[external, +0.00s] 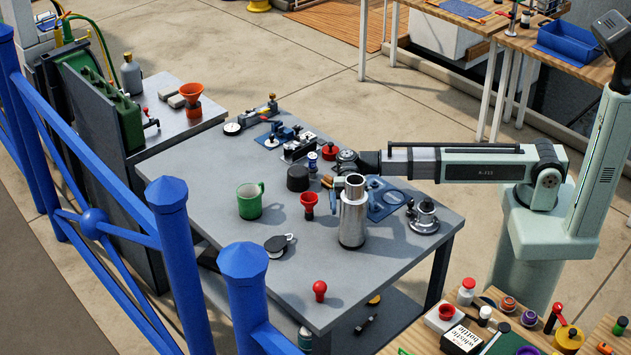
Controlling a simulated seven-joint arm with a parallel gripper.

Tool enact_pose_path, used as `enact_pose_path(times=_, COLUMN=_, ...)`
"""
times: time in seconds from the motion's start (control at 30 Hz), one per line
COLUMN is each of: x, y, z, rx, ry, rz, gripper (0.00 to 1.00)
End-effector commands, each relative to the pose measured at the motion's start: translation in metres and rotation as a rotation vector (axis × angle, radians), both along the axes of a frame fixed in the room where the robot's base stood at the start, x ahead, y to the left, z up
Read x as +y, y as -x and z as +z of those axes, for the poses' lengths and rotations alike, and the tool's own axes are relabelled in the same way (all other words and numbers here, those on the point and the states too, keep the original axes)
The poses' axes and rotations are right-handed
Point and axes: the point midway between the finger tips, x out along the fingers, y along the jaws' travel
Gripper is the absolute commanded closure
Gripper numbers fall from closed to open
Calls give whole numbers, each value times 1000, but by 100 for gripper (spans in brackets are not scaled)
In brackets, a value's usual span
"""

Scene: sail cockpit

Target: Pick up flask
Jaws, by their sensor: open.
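The flask (353,222) looks like a shiny silver cylinder with an open top and a wider lower body. It stands upright on the grey table (205,165), right of its middle. My gripper (341,176) hangs at the end of my arm, which reaches in from the right. It is just behind the flask's upper part in the external view. The jaws are open, and I see nothing held. The fingers are small and partly hidden by the flask, so I cannot tell if they touch it.
A red funnel-like cup (308,204), a green mug (250,201) and a black cylinder (298,178) stand left of the flask. A metal flanged part (424,216) and a blue plate (384,200) lie to its right. The table's front is mostly clear. Blue railings (175,260) run along the left.

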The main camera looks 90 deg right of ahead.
Motion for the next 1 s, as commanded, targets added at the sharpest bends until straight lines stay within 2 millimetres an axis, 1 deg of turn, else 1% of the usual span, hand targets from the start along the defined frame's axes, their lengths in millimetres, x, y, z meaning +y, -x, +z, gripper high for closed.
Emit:
enact_pose_path(times=0.17, x=12, y=1, z=0, rx=0, ry=0, rz=2, gripper=0)
enact_pose_path(times=0.43, x=44, y=4, z=0, rx=0, ry=0, rz=1, gripper=0)
enact_pose_path(times=0.53, x=49, y=4, z=0, rx=0, ry=0, rz=1, gripper=0)
enact_pose_path(times=0.73, x=49, y=3, z=0, rx=0, ry=0, rz=0, gripper=0)
enact_pose_path(times=1.0, x=49, y=3, z=0, rx=0, ry=0, rz=0, gripper=26)
